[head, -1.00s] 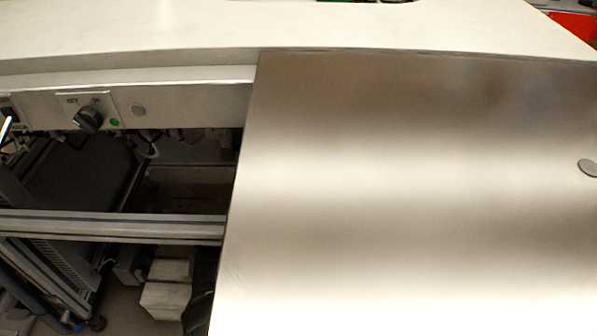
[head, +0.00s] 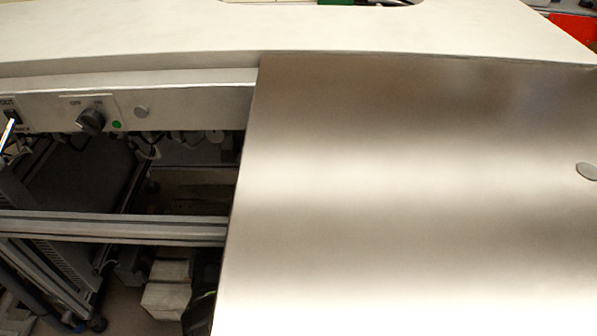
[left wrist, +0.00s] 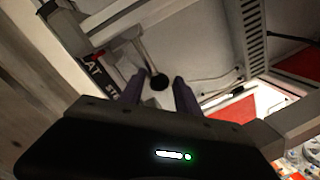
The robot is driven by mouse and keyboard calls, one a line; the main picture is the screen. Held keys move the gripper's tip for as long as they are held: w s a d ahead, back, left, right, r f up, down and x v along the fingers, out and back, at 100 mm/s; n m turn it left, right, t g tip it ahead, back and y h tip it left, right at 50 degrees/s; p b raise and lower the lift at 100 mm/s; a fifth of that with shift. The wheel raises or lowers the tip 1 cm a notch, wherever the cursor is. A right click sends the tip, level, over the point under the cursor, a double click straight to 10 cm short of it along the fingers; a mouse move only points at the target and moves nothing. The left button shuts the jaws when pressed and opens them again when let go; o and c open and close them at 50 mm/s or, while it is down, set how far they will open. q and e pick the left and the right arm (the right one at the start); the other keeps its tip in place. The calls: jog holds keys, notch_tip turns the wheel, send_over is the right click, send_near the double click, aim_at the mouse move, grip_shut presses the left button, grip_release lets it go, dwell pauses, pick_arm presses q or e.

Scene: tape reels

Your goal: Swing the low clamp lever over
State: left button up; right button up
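A lever with a thin rod and a dark round knob (left wrist: 158,82) shows in the left wrist view, beside a dark plate with white lettering (left wrist: 98,72). My left gripper (left wrist: 161,76) is open, its two dark purple fingers apart on either side of the knob in the picture. I cannot tell how deep the knob lies between them, and no contact shows. In the head view a pale lever rod (head: 9,132) stands at the left edge by a dark slot labelled OUT. Neither gripper shows in the head view.
A large steel sheet (head: 410,190) fills the right side. A metal rail (head: 110,228) crosses the open space below the panel.

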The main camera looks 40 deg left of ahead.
pick_arm(q)
jog(key=r+p+v, duration=0.1)
jog(key=p+v, duration=0.2)
jog(key=v, duration=0.4)
jog(key=shift+s+d+f, duration=0.2)
jog(key=shift+f, duration=0.35)
